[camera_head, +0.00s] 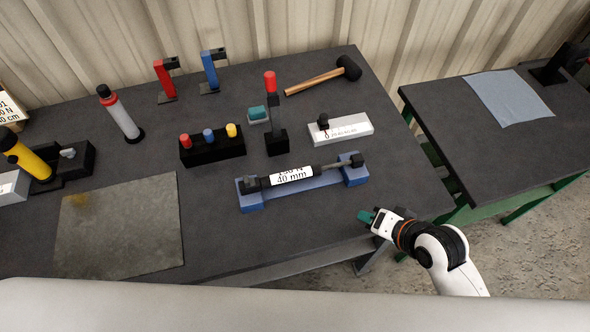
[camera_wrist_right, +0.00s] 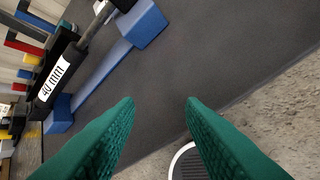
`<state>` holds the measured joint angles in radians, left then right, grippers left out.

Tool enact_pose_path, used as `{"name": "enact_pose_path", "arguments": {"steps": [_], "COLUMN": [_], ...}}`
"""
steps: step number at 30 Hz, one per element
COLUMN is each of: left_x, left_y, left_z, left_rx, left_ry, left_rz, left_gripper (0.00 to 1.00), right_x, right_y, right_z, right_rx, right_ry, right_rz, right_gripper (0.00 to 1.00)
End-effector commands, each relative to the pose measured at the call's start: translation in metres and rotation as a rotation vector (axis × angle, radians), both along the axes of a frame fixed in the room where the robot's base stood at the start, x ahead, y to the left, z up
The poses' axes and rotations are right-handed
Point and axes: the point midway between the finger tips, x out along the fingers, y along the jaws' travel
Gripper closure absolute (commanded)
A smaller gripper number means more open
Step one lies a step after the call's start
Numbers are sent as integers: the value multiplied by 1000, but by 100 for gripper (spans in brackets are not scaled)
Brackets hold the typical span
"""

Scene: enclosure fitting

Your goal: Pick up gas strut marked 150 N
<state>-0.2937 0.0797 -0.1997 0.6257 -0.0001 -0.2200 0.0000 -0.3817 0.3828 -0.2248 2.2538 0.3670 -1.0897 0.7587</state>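The gas strut (camera_head: 330,167) has a dark body and a thin rod. It lies across a blue cradle (camera_head: 310,189) near the front of the dark table. Its white label reads "40 mm" below a partly hidden line ending in "0 N". My right gripper (camera_head: 368,217) is beyond the strut's right end, apart from it, near the table's front edge. The right wrist view shows its green fingers (camera_wrist_right: 160,104) spread with nothing between them. The strut (camera_wrist_right: 68,52) and cradle (camera_wrist_right: 148,24) are at upper left there. My left gripper is not in view.
Behind the cradle stand a red-topped black post (camera_head: 275,125), a white block (camera_head: 341,130) and a black holder (camera_head: 213,150) with coloured knobs. A mallet (camera_head: 325,76) lies at the back. A grey mat (camera_head: 120,230) lies left. A second table (camera_head: 500,140) is at right.

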Motion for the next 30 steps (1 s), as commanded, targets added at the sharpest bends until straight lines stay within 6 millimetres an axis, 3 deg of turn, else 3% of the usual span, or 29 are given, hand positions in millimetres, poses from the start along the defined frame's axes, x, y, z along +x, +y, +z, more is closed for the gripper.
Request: {"name": "enact_pose_path", "arguments": {"steps": [6, 16, 20, 30], "left_x": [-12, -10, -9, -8], "left_y": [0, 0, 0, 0], "left_z": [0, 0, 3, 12], "left_rx": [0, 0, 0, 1], "left_ry": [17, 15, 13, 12], "left_rz": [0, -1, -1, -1], "left_gripper": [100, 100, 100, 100], "right_x": [23, 51, 59, 92], "right_y": [10, 19, 25, 57], "right_z": [23, 63, 63, 35], "right_rx": [249, 694, 735, 734], "right_ry": [15, 159, 178, 178], "right_rz": [-132, -363, -386, -385], "right_gripper": [64, 64, 64, 64]}}
